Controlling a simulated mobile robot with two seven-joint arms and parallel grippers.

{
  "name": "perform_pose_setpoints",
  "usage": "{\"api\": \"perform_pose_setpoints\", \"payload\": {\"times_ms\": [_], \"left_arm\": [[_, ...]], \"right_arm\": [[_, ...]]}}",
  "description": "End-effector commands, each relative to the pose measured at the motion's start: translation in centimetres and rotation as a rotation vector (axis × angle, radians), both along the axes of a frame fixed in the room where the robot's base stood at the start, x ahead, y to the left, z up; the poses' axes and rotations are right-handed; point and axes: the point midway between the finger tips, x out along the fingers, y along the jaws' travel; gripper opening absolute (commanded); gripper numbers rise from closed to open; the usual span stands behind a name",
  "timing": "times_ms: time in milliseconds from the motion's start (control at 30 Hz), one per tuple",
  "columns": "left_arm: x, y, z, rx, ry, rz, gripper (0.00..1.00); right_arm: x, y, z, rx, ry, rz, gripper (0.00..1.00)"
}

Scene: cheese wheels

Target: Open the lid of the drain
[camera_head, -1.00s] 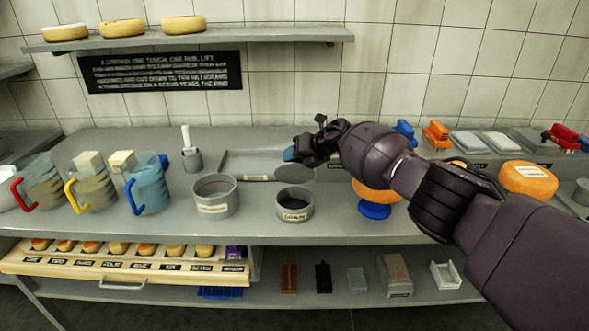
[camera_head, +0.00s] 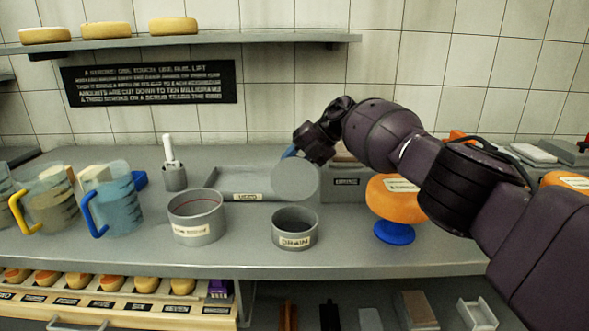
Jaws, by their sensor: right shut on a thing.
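The drain (camera_head: 295,232) is a grey round cup with a DRAIN label, standing on the counter with its top uncovered. A round grey lid (camera_head: 296,181) is up behind and above it, tilted with its flat face toward me. My right gripper (camera_head: 302,152) is at the lid's upper edge, shut on it, with a small bit of blue at its fingertips. The exact grip point is hidden behind the fingers and lid. My left gripper is not in view.
A wider grey pot (camera_head: 197,232) stands left of the drain, with a grey tray (camera_head: 222,180) behind. An orange cheese wheel on a blue stand (camera_head: 394,231) is at right, under my arm. Jugs (camera_head: 112,205) stand at left. Counter in front of the drain is clear.

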Motion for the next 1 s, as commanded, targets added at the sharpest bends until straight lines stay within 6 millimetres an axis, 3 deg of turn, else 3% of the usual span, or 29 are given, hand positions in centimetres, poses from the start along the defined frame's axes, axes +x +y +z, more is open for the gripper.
{"api": "perform_pose_setpoints", "payload": {"times_ms": [33,700,733,867,1000], "left_arm": [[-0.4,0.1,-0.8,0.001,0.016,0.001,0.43],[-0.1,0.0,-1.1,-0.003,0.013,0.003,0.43],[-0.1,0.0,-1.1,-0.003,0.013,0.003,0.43],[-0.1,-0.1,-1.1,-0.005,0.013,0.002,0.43],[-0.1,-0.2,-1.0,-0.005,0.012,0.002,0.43]], "right_arm": [[0.2,-0.1,-1.6,-0.006,0.026,0.002,0.00],[0.3,0.0,-1.1,-0.006,0.058,0.002,0.00],[0.3,0.0,-1.1,-0.006,0.057,0.003,0.37],[0.3,0.0,-0.9,-0.005,0.055,0.003,0.56],[0.4,0.0,-0.6,-0.003,0.052,0.002,0.56]]}}
